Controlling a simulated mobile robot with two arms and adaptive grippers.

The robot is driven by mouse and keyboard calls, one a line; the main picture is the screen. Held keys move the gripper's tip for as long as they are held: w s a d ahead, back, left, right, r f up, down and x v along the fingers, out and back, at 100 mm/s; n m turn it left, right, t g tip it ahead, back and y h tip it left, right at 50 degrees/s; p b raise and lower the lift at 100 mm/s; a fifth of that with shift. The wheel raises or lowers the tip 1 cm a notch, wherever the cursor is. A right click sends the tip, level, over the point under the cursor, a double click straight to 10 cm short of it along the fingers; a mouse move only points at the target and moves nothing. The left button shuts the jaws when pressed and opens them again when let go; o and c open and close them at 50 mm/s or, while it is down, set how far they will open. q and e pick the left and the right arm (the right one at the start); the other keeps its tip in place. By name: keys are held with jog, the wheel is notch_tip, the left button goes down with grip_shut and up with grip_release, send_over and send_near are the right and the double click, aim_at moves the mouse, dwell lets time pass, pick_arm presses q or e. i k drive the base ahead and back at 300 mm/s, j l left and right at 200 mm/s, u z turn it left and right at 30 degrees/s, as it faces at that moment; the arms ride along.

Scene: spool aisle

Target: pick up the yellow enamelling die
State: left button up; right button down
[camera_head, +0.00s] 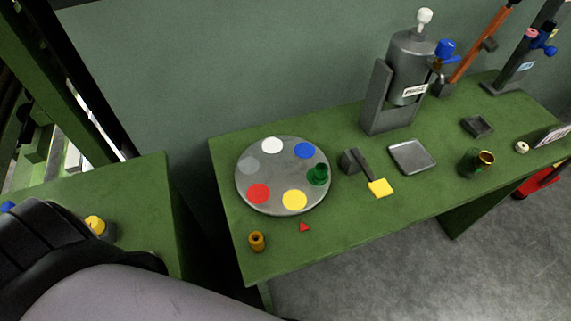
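A small dark-yellow, spool-like die (257,241) with a hole in its top stands upright at the near left corner of the green bench. It looks like the yellow enamelling die. A round grey plate (241,183) behind it carries coloured spots, including a yellow spot (295,200) with nothing on it. A green die (318,174) stands at the plate's right side. A yellow-topped piece (95,225) is on the left bench, partly hidden by my arm. My arm crosses the lower left, but no gripper fingers show.
On the bench (350,225) are a small red triangle (304,227), a yellow-ended tool (380,188), a square grey tray (411,157), a dark cup (470,163) and a tall grey dispenser (408,70). A gap separates the two benches. The near bench edge is mostly clear.

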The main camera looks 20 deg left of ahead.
aim_at(256, 240)
jog(key=u, duration=1.05)
jog(key=j, duration=0.2)
jog(key=k, duration=0.05)
